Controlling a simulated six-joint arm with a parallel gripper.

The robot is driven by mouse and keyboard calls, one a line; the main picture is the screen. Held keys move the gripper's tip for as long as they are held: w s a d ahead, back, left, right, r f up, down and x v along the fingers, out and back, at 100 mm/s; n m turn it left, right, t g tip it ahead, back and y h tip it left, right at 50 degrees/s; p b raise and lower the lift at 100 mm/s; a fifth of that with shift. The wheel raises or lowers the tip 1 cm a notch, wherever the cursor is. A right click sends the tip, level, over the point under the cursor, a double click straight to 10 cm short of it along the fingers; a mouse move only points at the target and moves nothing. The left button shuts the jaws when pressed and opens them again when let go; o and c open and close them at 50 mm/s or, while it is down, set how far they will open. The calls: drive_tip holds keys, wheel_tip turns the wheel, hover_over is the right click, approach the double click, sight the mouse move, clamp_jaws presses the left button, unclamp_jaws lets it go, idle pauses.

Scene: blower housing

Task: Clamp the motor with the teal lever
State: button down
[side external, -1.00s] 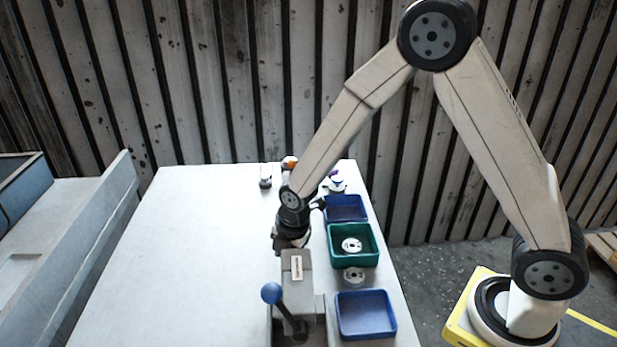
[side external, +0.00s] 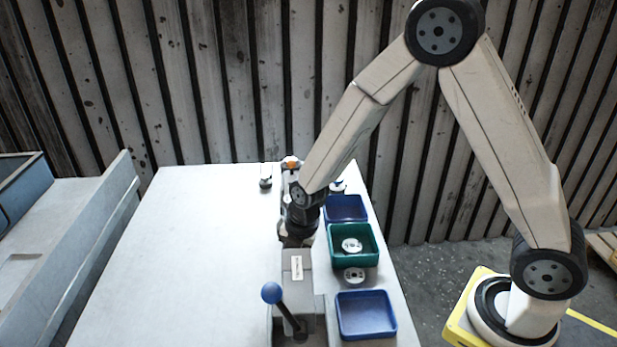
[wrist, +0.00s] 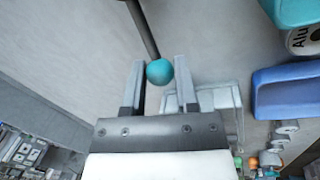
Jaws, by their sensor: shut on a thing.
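The teal lever shows in the wrist view as a round teal knob (wrist: 159,72) on a dark rod running up and to the left. My gripper (wrist: 160,82) has one finger on each side of the knob and is shut on it. I cannot pick out the motor for certain in either view.
A blue-knobbed lever (side external: 272,293) stands in front of the grey block. To the right are a blue bin (side external: 366,315), a green bin (side external: 372,257) with a disc-shaped part, and a dark blue bin (side external: 346,203). Another disc (side external: 354,275) lies between bins. The table's left is clear.

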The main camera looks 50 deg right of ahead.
drive_tip(key=shift+d, duration=0.1)
drive_tip(key=shift+c, duration=1.9)
unclamp_jaws()
drive_tip(key=shift+r, duration=0.15)
wheel_tip(320, 180, up, 7)
drive_tip(key=s, duration=0.1)
drive_tip(key=shift+s+d+r, duration=0.15)
drive_tip(key=shift+s+d, duration=0.1)
drive_tip(key=shift+d, duration=0.05)
drive_tip(key=s+d+m, duration=0.3)
drive_tip(key=s+m, duration=0.2)
drive_tip(key=m, duration=0.6)
drive_tip(key=s+d+r+m, duration=0.1)
drive_tip(key=s+d+m, duration=0.2)
drive_tip(key=m, duration=0.9)
drive_tip(key=shift+s+t+h, duration=0.3)
drive_tip(key=shift+s+h, duration=0.1)
drive_tip(key=shift+s, duration=0.85)
